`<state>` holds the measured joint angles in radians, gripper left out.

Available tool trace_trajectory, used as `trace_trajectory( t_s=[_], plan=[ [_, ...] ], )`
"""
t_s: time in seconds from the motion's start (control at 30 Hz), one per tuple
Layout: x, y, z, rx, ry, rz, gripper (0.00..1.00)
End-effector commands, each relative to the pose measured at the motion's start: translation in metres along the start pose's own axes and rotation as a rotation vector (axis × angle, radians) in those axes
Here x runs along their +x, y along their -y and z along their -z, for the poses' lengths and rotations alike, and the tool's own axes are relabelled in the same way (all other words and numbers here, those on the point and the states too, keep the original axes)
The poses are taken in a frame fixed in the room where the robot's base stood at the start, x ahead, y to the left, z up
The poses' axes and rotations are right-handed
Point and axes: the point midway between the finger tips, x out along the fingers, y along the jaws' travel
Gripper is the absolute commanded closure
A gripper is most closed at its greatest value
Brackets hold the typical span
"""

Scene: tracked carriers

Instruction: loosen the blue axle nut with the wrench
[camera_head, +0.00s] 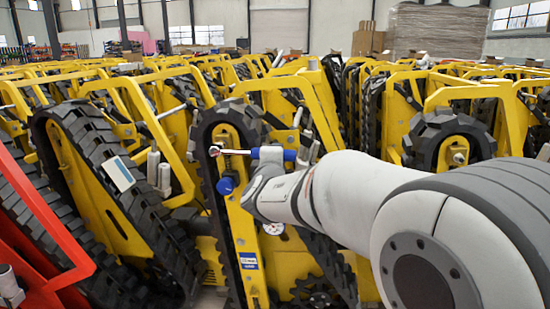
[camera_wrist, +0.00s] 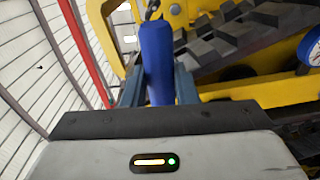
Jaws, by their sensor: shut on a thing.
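My gripper (camera_head: 272,156) is shut on the blue handle of the wrench (camera_wrist: 157,62), which stands between the two fingers in the wrist view. In the head view the wrench (camera_head: 236,152) lies nearly level, its silver shaft and ring head reaching left across the upper part of a yellow tracked carrier (camera_head: 246,238). A round blue part, which looks like the axle nut (camera_head: 227,185), sits on the carrier below the wrench head and apart from it in the picture. I cannot tell whether the head touches the carrier. A blue round part (camera_wrist: 312,48) also shows at the wrist view's right edge.
Black rubber tracks (camera_head: 105,170) and yellow frames of several other carriers crowd both sides closely. A red frame (camera_head: 45,215) stands at the near left. A small pale panel (camera_head: 120,173) sits on the left track. Stacked goods (camera_head: 435,32) stand far behind.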

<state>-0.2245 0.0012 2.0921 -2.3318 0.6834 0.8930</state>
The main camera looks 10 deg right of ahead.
Motion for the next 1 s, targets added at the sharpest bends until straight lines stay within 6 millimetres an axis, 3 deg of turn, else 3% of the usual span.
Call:
trace_trajectory(
  t_s=[1.0],
  plan=[
    [0.0090, -0.0013, -0.0006, 0.001, 0.001, -0.003, 1.00]
  ],
)
